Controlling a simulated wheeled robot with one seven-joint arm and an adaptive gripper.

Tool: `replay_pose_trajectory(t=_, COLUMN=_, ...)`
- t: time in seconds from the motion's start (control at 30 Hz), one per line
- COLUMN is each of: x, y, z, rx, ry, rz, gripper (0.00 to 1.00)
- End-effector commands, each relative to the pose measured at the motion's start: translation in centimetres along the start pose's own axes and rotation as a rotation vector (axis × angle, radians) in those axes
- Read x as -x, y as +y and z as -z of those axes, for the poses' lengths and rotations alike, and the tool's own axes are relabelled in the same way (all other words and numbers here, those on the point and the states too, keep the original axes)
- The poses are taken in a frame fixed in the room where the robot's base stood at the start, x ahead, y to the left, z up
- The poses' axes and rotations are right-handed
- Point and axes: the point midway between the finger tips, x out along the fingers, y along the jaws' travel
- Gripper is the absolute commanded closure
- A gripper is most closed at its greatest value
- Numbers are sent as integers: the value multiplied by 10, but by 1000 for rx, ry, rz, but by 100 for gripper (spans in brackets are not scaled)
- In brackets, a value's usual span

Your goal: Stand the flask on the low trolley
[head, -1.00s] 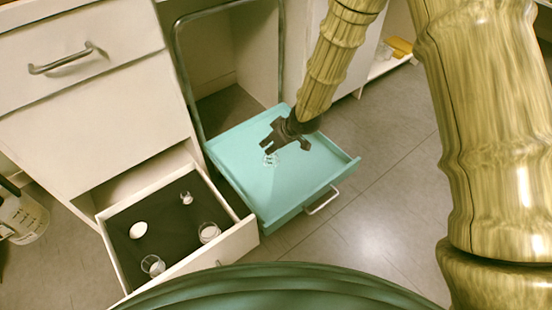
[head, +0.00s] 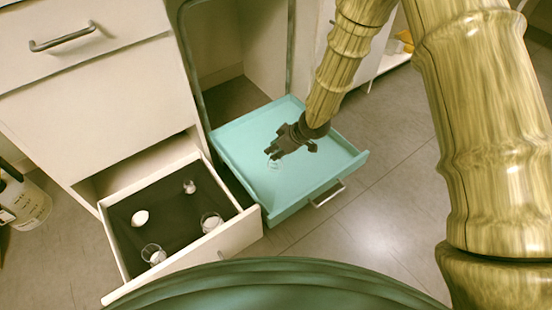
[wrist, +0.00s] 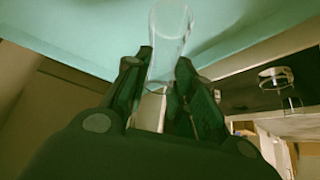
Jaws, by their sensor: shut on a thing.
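The flask is clear glass. In the wrist view the flask (wrist: 169,38) stands out between my fingertips against turquoise. My gripper (wrist: 160,72) is shut on it. In the head view my gripper (head: 274,153) is over the middle of the low trolley's turquoise top (head: 240,135). Only a small part of the flask (head: 271,161) shows there, at the fingertips; my gripper hides the rest. I cannot tell whether its base touches the trolley top.
An open drawer (head: 238,234) left of the trolley holds several small glass and white items on a dark bottom. A cabinet (head: 90,110) stands behind it. The trolley has a tall frame (head: 188,80) at its back-left and a raised rim. Its front part is clear.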

Motion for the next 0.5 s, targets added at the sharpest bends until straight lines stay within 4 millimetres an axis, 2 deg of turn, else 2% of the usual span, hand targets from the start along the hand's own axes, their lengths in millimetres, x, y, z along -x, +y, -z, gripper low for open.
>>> replay_pose_trajectory(t=0.03, x=-9, y=0, z=-6, rx=0, ry=-1, rz=1, gripper=100)
replay_pose_trajectory(t=0.23, x=-33, y=0, z=-21, rx=0, ry=-1, rz=0, gripper=100)
replay_pose_trajectory(t=0.5, x=-34, y=0, z=-22, rx=0, ry=0, rz=0, gripper=100)
